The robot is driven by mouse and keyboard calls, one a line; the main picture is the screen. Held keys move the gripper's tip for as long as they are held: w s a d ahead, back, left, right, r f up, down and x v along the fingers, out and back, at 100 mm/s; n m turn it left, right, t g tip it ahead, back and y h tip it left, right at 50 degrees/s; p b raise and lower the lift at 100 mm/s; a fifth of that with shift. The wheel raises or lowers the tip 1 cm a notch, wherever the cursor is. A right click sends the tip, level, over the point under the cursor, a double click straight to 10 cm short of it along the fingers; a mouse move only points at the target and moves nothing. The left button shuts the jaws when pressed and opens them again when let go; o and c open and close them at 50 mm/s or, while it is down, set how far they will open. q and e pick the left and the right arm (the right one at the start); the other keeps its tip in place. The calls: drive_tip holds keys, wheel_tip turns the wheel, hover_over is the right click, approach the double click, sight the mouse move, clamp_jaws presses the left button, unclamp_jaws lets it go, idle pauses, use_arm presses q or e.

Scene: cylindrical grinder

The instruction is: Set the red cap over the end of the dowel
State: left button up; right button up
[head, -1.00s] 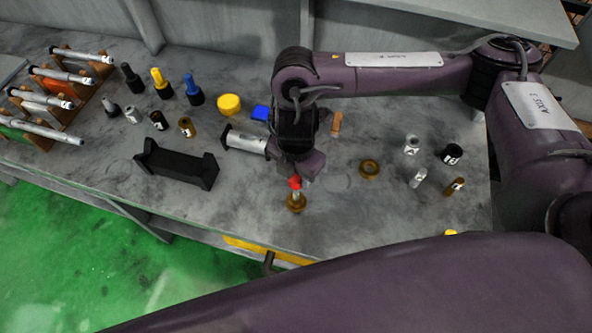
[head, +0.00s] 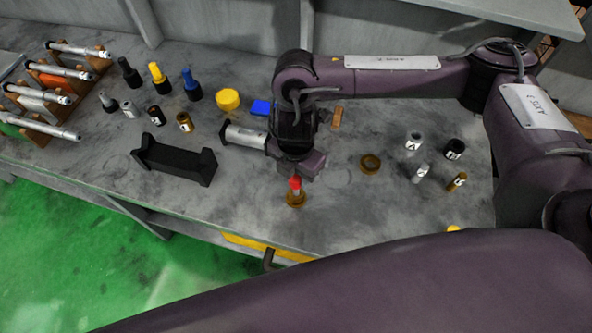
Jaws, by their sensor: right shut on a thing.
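The red cap (head: 294,183) is small and sits between the fingertips of my right gripper (head: 297,178), which points down and is shut on it. Directly below is the dowel, a short upright peg standing in a round brass-coloured base (head: 296,200). The cap is in line with the dowel's top end and appears to meet it or cover it. I cannot tell how far the cap is around the dowel, as both are small and the gripper hides the cap's upper part. My left gripper is not in view.
A grey cylinder (head: 245,136) and a black cradle (head: 175,160) lie left of the gripper. A brass ring (head: 370,163) and several small labelled cylinders stand to the right. A rack with several rods (head: 60,110) is at the far left. The bench's front edge is close to the dowel.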

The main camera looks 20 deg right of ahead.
drive_tip(key=shift+f+b, duration=1.45)
drive_tip(key=shift+f, duration=1)
drive_tip(key=o, duration=1)
wheel_tip(320, 180, up, 8)
drive_tip(key=shift+f+p, duration=0.1)
drive_tip(key=shift+p, duration=0.45)
